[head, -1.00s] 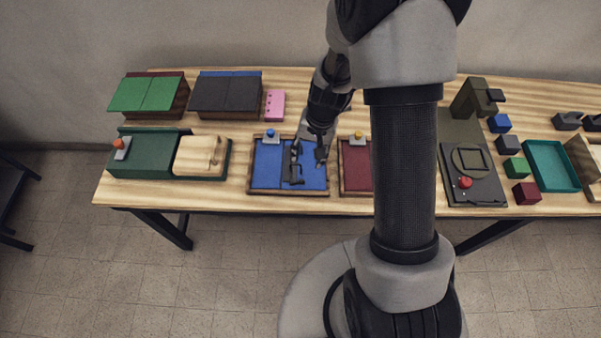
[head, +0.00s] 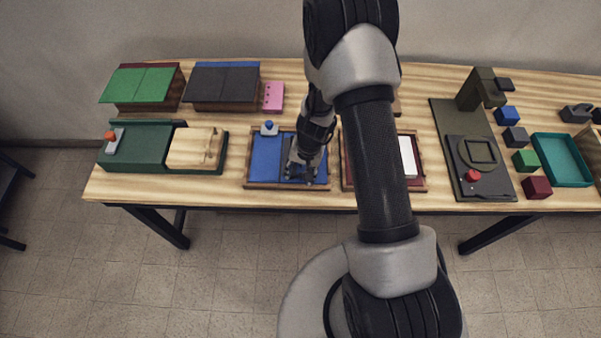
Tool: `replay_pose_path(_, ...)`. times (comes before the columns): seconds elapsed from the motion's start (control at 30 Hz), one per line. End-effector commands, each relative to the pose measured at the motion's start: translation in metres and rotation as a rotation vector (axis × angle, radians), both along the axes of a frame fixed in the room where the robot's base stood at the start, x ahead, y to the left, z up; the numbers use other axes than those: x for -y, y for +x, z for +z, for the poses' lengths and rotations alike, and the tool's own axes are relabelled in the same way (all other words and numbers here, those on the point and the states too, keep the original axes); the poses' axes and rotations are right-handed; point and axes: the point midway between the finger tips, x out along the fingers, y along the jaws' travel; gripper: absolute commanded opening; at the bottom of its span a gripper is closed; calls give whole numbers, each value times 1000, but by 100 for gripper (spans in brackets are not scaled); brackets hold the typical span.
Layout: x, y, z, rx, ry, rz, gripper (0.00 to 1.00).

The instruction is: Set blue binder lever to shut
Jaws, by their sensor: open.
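The blue binder (head: 265,160) lies in a wooden-edged tray near the middle of the table. A grey block with a blue knob (head: 269,127) sits at its back edge. The dark lever mechanism on the binder's right part is mostly hidden behind my gripper, so its position cannot be told. My gripper (head: 301,173) is open, low over the right half of the blue binder. Whether it touches the lever cannot be told.
A dark green press (head: 480,165), several coloured cubes and a teal tray (head: 563,158) stand farther right.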

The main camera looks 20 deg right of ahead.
Motion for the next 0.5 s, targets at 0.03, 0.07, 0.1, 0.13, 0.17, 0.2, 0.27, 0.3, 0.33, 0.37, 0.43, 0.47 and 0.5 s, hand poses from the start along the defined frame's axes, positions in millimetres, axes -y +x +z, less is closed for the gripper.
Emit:
replay_pose_path(0.03,0,0,-1,0,0,0,46)
replay_pose_path(0.07,0,0,-1,0,0,0,46)
replay_pose_path(0.1,0,0,-1,0,0,0,46)
replay_pose_path(0.13,0,0,0,0,0,0,46)
replay_pose_path(0.17,0,0,0,0,0,0,46)
replay_pose_path(0.2,0,0,0,0,0,0,46)
replay_pose_path(0.27,0,0,0,0,0,0,44)
replay_pose_path(0.3,0,0,0,0,0,0,41)
replay_pose_path(0.33,0,0,0,0,0,0,39)
replay_pose_path(0.37,0,0,0,0,0,0,37)
replay_pose_path(0.43,0,0,0,0,0,0,32)
replay_pose_path(0.47,0,0,0,0,0,0,30)
replay_pose_path(0.5,0,0,0,0,0,0,28)
